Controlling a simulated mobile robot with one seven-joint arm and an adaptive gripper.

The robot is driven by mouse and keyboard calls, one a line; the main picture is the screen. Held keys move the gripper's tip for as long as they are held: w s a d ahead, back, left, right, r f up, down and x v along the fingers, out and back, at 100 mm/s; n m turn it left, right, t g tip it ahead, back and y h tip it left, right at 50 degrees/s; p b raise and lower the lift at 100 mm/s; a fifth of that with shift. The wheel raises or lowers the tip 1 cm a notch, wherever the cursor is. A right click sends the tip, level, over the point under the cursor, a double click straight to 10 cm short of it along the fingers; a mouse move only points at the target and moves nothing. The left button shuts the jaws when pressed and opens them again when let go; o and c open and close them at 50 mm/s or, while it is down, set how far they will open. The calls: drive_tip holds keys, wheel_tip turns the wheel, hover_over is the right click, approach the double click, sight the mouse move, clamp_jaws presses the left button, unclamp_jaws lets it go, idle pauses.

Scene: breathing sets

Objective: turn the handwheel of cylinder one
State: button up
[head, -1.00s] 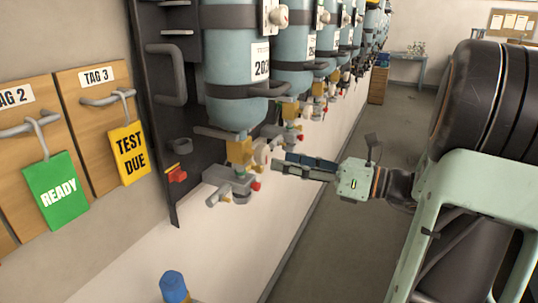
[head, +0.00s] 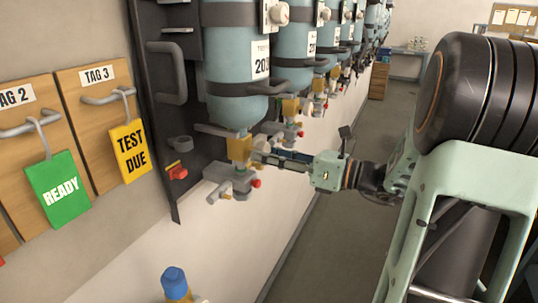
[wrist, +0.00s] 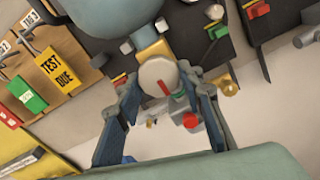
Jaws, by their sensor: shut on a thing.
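Cylinder one appears to be the nearest blue-grey cylinder (head: 235,60), hung upside down on a dark rack with a brass valve (head: 239,149) at its lower end. Its handwheel is a pale round knob (wrist: 158,76) with a red mark, in the middle of the wrist view. My gripper (wrist: 160,88) has one finger on each side of the handwheel and is shut on it. In the head view my gripper (head: 262,155) reaches in from the right, and its fingers mostly hide the handwheel.
More cylinders (head: 293,55) with valves run back along the wall. A grey fitting with a red knob (head: 257,183) sits just below the valve. Green (head: 58,192) and yellow (head: 130,150) tags hang at left. The floor (head: 330,230) is clear.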

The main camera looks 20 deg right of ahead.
drive_tip(key=shift+c, duration=1.1)
drive_tip(key=shift+n, duration=0.3)
drive_tip(key=shift+w+d+n+b, duration=0.1)
drive_tip(key=shift+w+n+b, duration=0.05)
drive_tip(key=shift+n+b, duration=5.6)
drive_tip(key=shift+b, duration=0.35)
drive_tip(key=o, duration=1.2)
drive_tip(key=shift+c, duration=0.2)
